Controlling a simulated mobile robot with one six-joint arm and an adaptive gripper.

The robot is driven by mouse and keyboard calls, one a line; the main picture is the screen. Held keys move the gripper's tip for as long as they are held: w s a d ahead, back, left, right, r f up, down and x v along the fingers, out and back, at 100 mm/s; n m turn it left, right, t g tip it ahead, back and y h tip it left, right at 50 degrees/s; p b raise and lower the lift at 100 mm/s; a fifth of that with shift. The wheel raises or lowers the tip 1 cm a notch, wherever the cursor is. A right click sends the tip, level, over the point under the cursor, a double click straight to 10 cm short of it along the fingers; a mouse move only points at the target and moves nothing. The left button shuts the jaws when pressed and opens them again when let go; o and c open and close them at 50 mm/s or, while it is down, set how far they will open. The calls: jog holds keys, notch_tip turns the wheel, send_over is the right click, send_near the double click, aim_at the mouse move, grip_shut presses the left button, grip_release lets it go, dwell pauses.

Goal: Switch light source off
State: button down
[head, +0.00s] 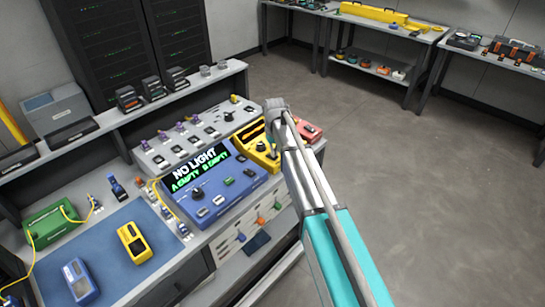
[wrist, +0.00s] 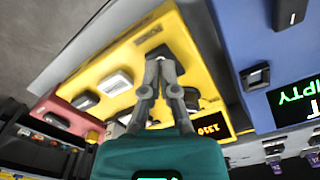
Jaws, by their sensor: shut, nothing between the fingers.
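The yellow light source (head: 257,146) stands on the bench between a blue unit and a red unit. In the wrist view the light source (wrist: 125,75) has a lit orange display (wrist: 211,127), pale buttons and a dark knob (wrist: 191,98) partly hidden behind my gripper. My gripper (wrist: 158,58) is shut and empty, its fingertips together over the yellow face. The tips are at a small black switch-like part (wrist: 157,50) near the panel's edge. They partly cover it, and I cannot tell whether they touch it or which way it is set.
The blue unit (head: 213,190) shows "NO LIGHT" and "A EMPTY B EMPTY". The red unit (head: 307,130) sits close on the other side. A grey panel with several knobs (head: 190,135) stands behind. The floor (head: 420,180) to the right is clear.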

aim_at(275, 157)
jog(key=shift+f+b, duration=0.7)
jog(key=shift+f, duration=0.05)
dwell(0.6)
jog(key=shift+r, duration=0.1)
jog(key=shift+r+p, duration=3.45)
jog(key=shift+p, duration=0.1)
jog(key=shift+d, duration=0.1)
jog(key=s+d+m, duration=0.4)
jog(key=s+d, duration=1.9)
jog(key=s, duration=0.2)
jog(key=shift+s+d, duration=0.15)
jog(key=shift+s, duration=0.25)
